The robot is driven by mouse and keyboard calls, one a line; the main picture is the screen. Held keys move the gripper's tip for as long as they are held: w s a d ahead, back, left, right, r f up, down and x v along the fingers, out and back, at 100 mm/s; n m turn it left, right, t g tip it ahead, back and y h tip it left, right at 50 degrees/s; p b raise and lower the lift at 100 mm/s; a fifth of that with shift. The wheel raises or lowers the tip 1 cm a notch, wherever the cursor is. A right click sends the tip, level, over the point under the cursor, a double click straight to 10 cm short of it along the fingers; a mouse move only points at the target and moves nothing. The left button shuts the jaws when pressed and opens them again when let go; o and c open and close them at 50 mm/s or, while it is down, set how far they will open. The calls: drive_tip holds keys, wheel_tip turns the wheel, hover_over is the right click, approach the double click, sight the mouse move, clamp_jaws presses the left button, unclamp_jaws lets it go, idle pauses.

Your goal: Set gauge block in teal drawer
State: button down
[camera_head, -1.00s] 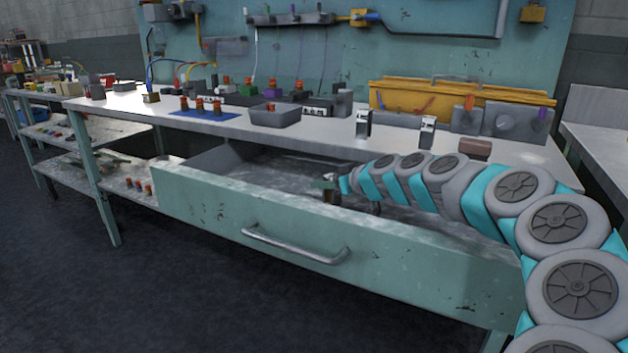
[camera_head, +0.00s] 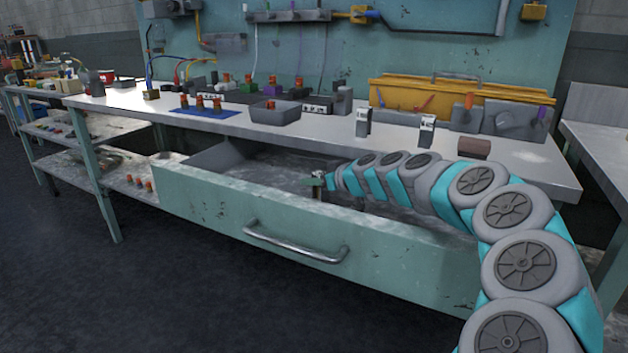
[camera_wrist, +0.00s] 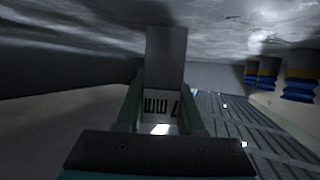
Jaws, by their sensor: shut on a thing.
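The teal drawer (camera_head: 300,240) is pulled open under the bench, with a grey handle on its front. My gripper (camera_head: 319,184) is low at the drawer's opening, behind the front panel. In the wrist view my gripper (camera_wrist: 160,115) is shut on a grey gauge block (camera_wrist: 165,62), whose white label reads "7 mm" upside down. In the head view the held block is too small and hidden to make out clearly. I cannot tell whether it touches the drawer floor.
Two upright grey blocks with white labels (camera_head: 363,121) (camera_head: 427,130) stand on the bench top (camera_head: 340,135). A grey tray (camera_head: 275,113), a blue mat (camera_head: 204,113) and a brown block (camera_head: 474,147) are also there. The drawer's visible interior looks bare.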

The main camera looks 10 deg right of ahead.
drive_tip(key=c, duration=0.5)
unclamp_jaws()
drive_tip(key=shift+r, duration=0.1)
drive_tip(key=b+v, duration=0.1)
drive_tip(key=v, duration=1.1)
